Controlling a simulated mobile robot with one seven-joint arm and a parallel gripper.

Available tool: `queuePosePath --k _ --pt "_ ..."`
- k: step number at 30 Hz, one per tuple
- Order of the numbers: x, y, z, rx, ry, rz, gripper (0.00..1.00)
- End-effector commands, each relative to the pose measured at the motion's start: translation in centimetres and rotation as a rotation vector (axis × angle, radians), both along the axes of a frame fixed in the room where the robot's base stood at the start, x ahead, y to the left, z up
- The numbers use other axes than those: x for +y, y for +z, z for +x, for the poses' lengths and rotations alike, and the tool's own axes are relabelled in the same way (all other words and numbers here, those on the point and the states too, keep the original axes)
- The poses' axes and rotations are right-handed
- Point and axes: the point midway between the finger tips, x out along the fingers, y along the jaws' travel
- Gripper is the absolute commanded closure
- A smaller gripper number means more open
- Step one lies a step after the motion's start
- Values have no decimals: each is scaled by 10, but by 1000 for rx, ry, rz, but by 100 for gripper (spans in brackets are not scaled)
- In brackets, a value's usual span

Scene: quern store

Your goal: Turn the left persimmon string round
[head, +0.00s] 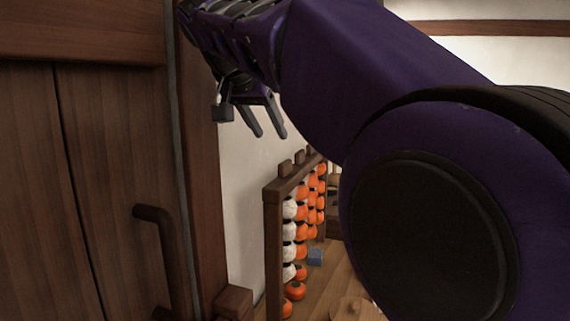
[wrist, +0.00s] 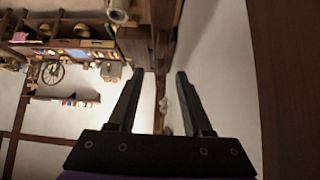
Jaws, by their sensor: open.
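In the head view, several strings of round fruit hang from a wooden rack. The leftmost string (head: 289,229) is mostly white, with orange at its foot; the persimmon string beside it (head: 301,220) is orange, as are those farther back. My gripper (head: 268,134) is open and empty, above and to the left of the rack and well apart from it. In the wrist view its two fingers (wrist: 158,78) are spread with nothing between them; the strings cannot be made out there. My arm covers the right of the head view.
A dark wooden door (head: 85,190) with a bar handle (head: 163,245) fills the left of the head view. The rack frame (head: 273,250) stands near the white wall. A small blue-grey block (head: 315,257) is beside the rack. The wrist view shows a wheel (wrist: 51,72) and shelves.

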Motion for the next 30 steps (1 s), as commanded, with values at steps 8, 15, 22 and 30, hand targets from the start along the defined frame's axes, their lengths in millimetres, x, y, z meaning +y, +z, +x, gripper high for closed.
queuePosePath --k 8,15,22,30 --pt "-17 -46 41 4 -1 -2 50" --pt "-29 -75 68 2 0 -1 50" --pt "-33 -87 80 1 1 0 50" --pt "-34 -88 81 1 1 0 50"
